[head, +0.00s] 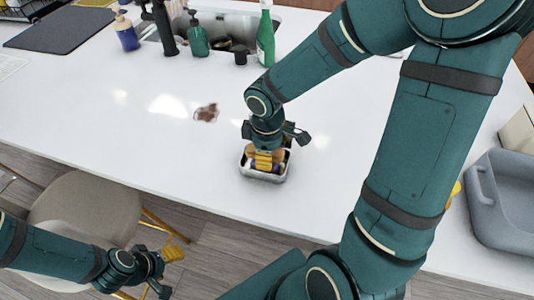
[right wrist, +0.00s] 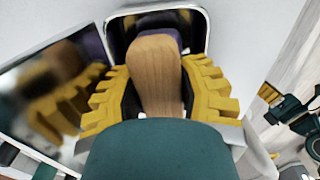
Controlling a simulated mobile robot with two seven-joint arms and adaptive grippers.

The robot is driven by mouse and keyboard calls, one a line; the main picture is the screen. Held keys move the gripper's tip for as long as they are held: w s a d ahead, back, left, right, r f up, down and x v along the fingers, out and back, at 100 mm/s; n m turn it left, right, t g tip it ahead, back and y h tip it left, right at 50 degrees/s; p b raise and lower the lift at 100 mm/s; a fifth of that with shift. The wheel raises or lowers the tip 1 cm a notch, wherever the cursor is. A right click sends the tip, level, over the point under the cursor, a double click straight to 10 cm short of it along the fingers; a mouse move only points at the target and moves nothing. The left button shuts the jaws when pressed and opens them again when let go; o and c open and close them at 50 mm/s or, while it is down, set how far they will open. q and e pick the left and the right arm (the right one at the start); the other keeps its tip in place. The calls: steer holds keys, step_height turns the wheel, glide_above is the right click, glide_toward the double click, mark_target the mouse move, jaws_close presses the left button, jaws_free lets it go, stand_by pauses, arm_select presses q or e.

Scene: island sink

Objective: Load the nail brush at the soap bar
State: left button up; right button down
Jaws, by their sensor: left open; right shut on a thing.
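The wooden nail brush (right wrist: 156,72) is between the yellow fingers of my right gripper (head: 264,161), which is shut on it. In the head view the gripper and arm cover most of the brush. The brush is at a small metal-rimmed dish (head: 262,180) on the white counter. A purple thing in the dish, seemingly the soap bar (right wrist: 183,36), shows partly past the brush in the right wrist view. Whether the bristles touch it is hidden. My left gripper (head: 162,270) is open and empty, low at the left, off the counter's front edge.
A grey tub (head: 505,200) stands right. A stool (head: 85,215) is front left.

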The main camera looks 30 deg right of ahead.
steer(key=shift+s+f+b, duration=0.15)
steer(key=shift+f+b, duration=0.4)
steer(key=shift+f, duration=0.1)
stand_by(2.1)
steer(key=shift+r+p, duration=3.1)
steer(key=shift+r, duration=0.55)
steer(key=shift+f, duration=0.1)
